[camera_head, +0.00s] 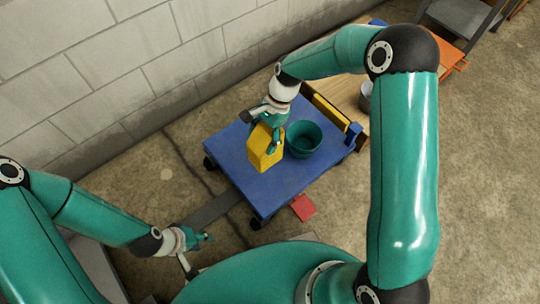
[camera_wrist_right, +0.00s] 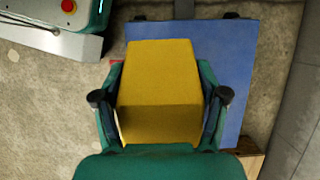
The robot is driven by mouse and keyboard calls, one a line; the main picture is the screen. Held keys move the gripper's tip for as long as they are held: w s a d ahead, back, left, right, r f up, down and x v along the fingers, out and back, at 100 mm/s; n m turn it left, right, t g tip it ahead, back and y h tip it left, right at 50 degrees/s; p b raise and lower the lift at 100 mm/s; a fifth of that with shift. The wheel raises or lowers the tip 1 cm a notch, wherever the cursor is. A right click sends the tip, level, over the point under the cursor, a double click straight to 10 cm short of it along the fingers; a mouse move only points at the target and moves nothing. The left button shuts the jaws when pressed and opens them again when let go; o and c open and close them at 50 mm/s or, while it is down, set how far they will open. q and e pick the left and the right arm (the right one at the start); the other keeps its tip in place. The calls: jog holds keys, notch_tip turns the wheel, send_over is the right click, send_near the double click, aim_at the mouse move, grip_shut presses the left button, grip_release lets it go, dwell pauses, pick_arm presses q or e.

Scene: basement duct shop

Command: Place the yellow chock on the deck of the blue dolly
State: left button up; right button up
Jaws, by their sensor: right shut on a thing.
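The yellow chock (camera_head: 264,147) is a wedge-like block held by my right gripper (camera_head: 267,132), which is shut on its sides. It shows large between the fingers in the right wrist view (camera_wrist_right: 161,88). The blue dolly (camera_head: 229,153) is a flat deck on black wheels, and the chock is over its left middle part. I cannot tell whether the chock's underside touches the deck. The deck also shows behind the chock in the wrist view (camera_wrist_right: 232,60). My left gripper (camera_head: 208,238) is low at the left front, away from the dolly; its finger gap is unclear.
A teal bowl (camera_head: 303,138) stands on the deck just right of the chock. A wooden surface (camera_head: 345,95) with a grey cup (camera_head: 366,95) is behind the dolly. A red piece (camera_head: 303,207) lies on the floor by the dolly's front edge. A block wall runs along the left.

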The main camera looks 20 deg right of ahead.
notch_tip(320, 180, down, 19)
jog(key=b, duration=0.5)
jog(key=shift+r, duration=0.15)
jog(key=o, duration=1.8)
jog(key=shift+r, duration=0.1)
